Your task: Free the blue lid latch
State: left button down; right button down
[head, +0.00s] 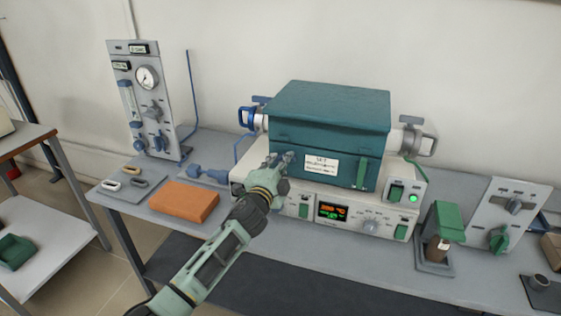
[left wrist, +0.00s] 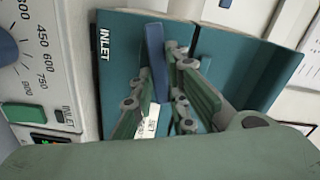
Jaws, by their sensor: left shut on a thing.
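The furnace (head: 330,110) has a teal lid and body and stands on a pale control base. The blue lid latch (left wrist: 154,50) is a narrow upright bar on the teal front in the left wrist view, near the INLET label. My left gripper (left wrist: 160,80) is shut on it, with a finger on each side. In the head view my left gripper (head: 281,160) reaches the left part of the furnace front and hides the latch. A green latch (head: 362,172) is on the right part of the front. My right gripper is not in view.
An orange block (head: 184,201) lies on the grey bench left of the furnace. A gauge panel (head: 145,100) stands at the back left. A green-topped device (head: 442,235) and a switch panel (head: 508,215) stand at the right. Bare bench shows in front of the furnace.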

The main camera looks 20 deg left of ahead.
pick_arm(q)
jog(key=shift+f+m, duration=0.2)
jog(key=shift+m, duration=1.3)
jog(key=c, duration=1.7)
grip_release()
jog(key=s, duration=1.2)
jog(key=shift+a, duration=0.15)
jog(key=shift+f, duration=0.1)
